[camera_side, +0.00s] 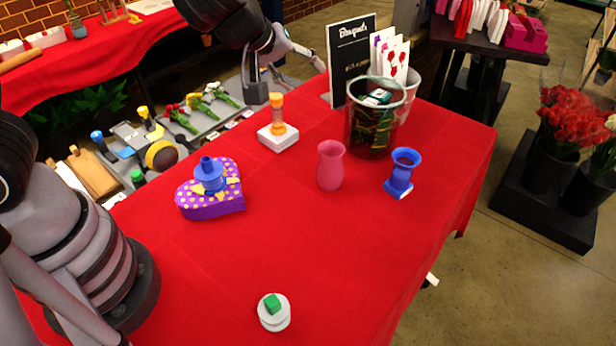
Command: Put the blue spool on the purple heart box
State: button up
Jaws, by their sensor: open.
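The purple heart box (212,206) with yellow dots lies on the left part of the red-covered table. The blue spool (209,173) stands upright on top of the heart box, resting on its lid. My gripper (288,75) is open and empty, raised at the back of the table behind the orange hourglass-shaped object, well apart from the spool and box.
An orange piece on a white block (278,135), a pink vase (330,166), a blue vase (402,172) and a glass container (371,130) stand toward the back. A green cube on white discs (273,310) sits in front. The front middle is clear.

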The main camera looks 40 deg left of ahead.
jog(key=s+a+r+m+h, duration=0.3)
jog(key=s+a+r+m, duration=0.3)
jog(key=s+r, duration=0.45)
jog(key=s+a+m+g+y, duration=0.3)
jog(key=s+a, duration=0.6)
jog(key=s, duration=0.4)
jog(key=shift+s+a+m+y, duration=0.25)
jog(key=shift+m+y, duration=0.05)
jog(key=shift+y, duration=0.1)
